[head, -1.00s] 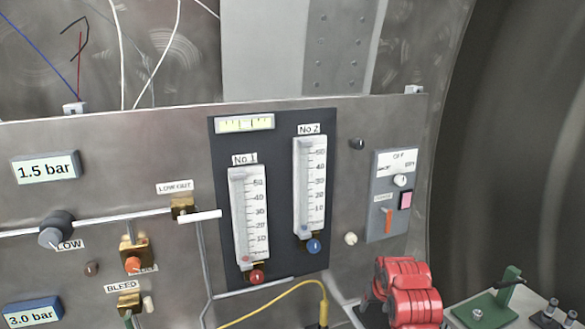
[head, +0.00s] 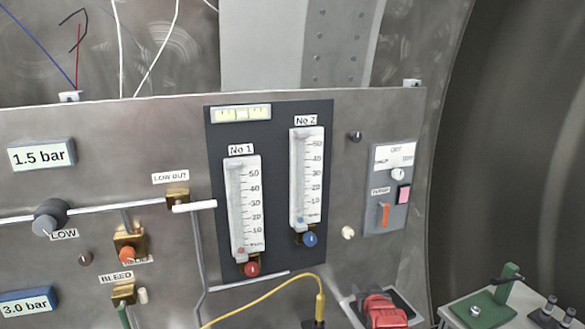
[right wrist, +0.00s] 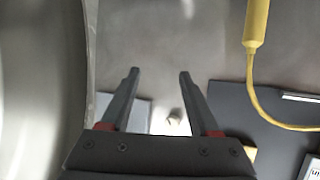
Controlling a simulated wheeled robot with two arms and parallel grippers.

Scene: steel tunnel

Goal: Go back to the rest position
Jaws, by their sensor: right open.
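The red body of my right gripper (head: 385,311) shows at the bottom of the head view, right of centre, low in front of a grey tray. Its fingertips cannot be made out there. In the right wrist view the two grey fingers of my right gripper (right wrist: 158,74) stand apart with nothing between their tips. A small pale knob (right wrist: 175,116) shows beyond the gap between the fingers. My left gripper is not in view.
The steel panel carries flowmeter No 1 (head: 245,205), flowmeter No 2 (head: 307,178) and a switch box (head: 391,190). A yellow cable (head: 262,305) loops low in front, also in the right wrist view (right wrist: 257,75). A green fixture (head: 495,300) stands on a bench at right.

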